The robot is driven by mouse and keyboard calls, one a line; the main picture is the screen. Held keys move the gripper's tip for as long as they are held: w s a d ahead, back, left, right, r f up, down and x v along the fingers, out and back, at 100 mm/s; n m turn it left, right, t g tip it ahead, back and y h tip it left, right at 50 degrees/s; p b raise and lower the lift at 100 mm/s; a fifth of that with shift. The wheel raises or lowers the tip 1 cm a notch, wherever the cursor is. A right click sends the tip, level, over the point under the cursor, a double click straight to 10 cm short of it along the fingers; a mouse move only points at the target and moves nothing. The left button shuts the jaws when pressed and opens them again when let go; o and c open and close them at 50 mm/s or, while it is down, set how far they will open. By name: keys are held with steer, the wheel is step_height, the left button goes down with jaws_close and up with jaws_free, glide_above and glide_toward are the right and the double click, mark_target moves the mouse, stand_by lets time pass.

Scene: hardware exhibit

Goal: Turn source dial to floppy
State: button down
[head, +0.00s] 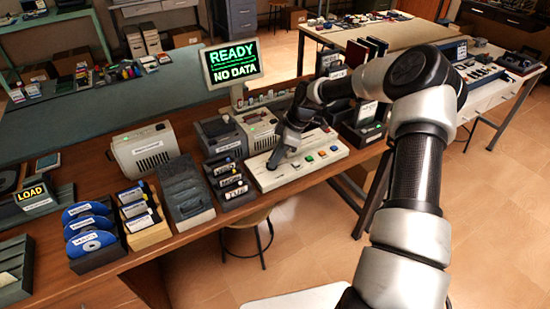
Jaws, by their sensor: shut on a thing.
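The cream control panel (262,181) lies on the wooden bench in the head view. My gripper (272,164) points down at the left part of the panel, shut on what is most likely the source dial. The dial is hidden by the fingers, so its setting and labels cannot be read.
Disk holders with labelled cartridges (233,189) stand just left of the panel. A grey box (185,190), blue discs (90,222) and a "LOAD" sign (31,194) are farther left.

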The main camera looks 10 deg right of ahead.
stand_by(0.4)
steer(key=c, duration=1.8)
jaws_free()
steer(key=v, duration=1.7)
steer(key=shift+w+r+p, duration=0.15)
steer(key=shift+r+p, duration=0.1)
steer(key=shift+p, duration=0.1)
